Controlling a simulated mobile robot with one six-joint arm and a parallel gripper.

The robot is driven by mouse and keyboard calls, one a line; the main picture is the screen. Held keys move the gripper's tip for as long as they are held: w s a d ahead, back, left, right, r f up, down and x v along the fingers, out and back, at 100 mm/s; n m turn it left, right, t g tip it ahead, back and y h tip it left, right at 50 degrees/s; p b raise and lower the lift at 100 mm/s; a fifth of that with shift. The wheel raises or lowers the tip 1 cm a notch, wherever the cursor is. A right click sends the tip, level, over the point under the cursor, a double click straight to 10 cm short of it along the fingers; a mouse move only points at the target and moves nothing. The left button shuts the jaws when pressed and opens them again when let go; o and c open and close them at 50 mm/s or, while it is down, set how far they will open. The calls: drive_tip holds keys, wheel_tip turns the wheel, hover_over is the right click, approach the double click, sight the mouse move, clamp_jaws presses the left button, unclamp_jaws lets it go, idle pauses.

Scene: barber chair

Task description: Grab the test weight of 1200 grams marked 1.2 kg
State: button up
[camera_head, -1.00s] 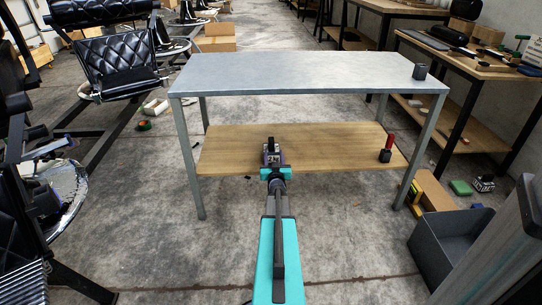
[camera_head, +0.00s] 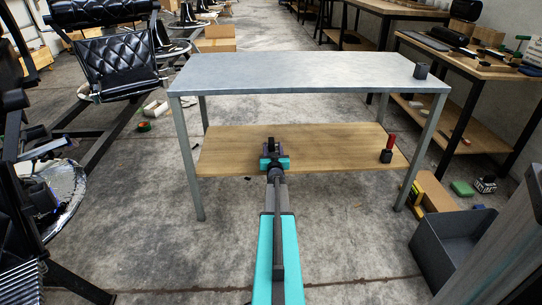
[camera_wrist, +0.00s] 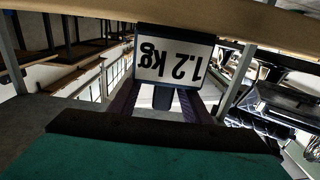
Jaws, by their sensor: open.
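The test weight (camera_wrist: 172,57) fills the upper middle of the wrist view, its white label reading "1.2 kg" upside down. In the head view only its dark top (camera_head: 271,143) shows above my gripper (camera_head: 274,158), which hides the label. The weight stands on the wooden lower shelf (camera_head: 325,140) of the metal table. In the wrist view my gripper (camera_wrist: 163,98) has its purple fingers apart, reaching toward the two sides of the weight. The fingers are open; whether they touch the weight cannot be told.
The grey tabletop (camera_head: 300,70) lies above the shelf, with a dark block (camera_head: 420,71) at its right end. A dark block with a red upright part (camera_head: 387,153) stands on the shelf's right. A dark open bin (camera_head: 450,240) is at the lower right.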

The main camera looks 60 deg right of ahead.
drive_tip(key=shift+w, duration=0.1)
drive_tip(key=shift+w+d+f+b, duration=0.1)
drive_tip(key=shift+w+d+b, duration=0.25)
drive_tip(key=shift+d+b, duration=0.1)
drive_tip(key=shift+r+b+x, duration=0.1)
drive_tip(key=shift+b+x, duration=0.4)
drive_tip(key=shift+x, duration=0.5)
drive_tip(key=shift+r+b+x, duration=0.15)
drive_tip(key=shift+b+x, duration=0.3)
drive_tip(key=shift+x, duration=0.55)
drive_tip(key=shift+w+a, duration=0.1)
clamp_jaws()
drive_tip(key=shift+r, duration=0.1)
